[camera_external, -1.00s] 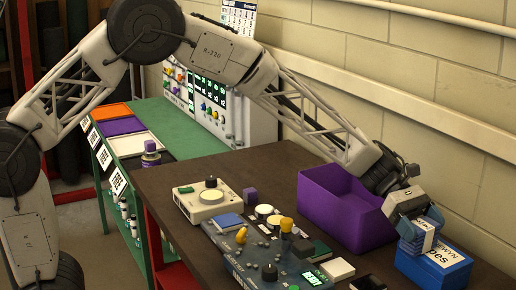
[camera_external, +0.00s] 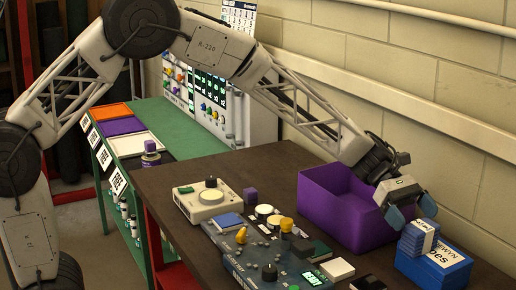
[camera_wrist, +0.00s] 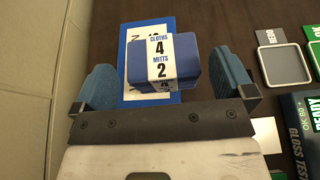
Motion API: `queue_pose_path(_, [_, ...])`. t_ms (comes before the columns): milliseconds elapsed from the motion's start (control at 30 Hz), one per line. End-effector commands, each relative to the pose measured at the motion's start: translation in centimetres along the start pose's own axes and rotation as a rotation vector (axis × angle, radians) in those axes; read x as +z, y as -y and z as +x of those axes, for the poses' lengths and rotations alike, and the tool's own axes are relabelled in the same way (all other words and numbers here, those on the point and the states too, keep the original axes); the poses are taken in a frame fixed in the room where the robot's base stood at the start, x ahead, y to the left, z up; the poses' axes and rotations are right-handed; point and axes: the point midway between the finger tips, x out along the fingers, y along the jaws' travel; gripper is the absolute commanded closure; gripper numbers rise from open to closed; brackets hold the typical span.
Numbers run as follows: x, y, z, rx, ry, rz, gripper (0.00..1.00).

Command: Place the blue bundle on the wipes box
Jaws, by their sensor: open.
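The blue bundle (camera_external: 419,240), a stack of folded cloths with a white paper band, sits on the left part of the blue wipes box (camera_external: 432,272), which has a white label on top. In the wrist view the bundle (camera_wrist: 186,62) lies over the white-and-blue top of the box (camera_wrist: 132,98), with its band reading cloths 4, mitts 2. My gripper (camera_external: 409,212) is above and slightly left of the bundle. Its blue fingers are spread wide, apart from the bundle on both sides, and the gripper (camera_wrist: 164,78) is empty. The bundle hides part of the box top.
A purple open bin (camera_external: 345,225) stands just left of the box, under my forearm. The wall is close behind the box.

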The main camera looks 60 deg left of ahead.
Motion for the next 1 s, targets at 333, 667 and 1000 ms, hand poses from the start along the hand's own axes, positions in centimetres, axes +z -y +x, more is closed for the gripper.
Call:
queue_pose_path(333, [0.0, 0.0, -5.6, 0.001, 0.0, 0.0, 0.0])
queue_pose_path(667, [0.0, 0.0, -8.3, 0.0, 0.0, -0.001, 0.0])
queue_pose_path(1000, [0.0, 0.0, -8.5, -0.001, 0.0, 0.0, 0.0])
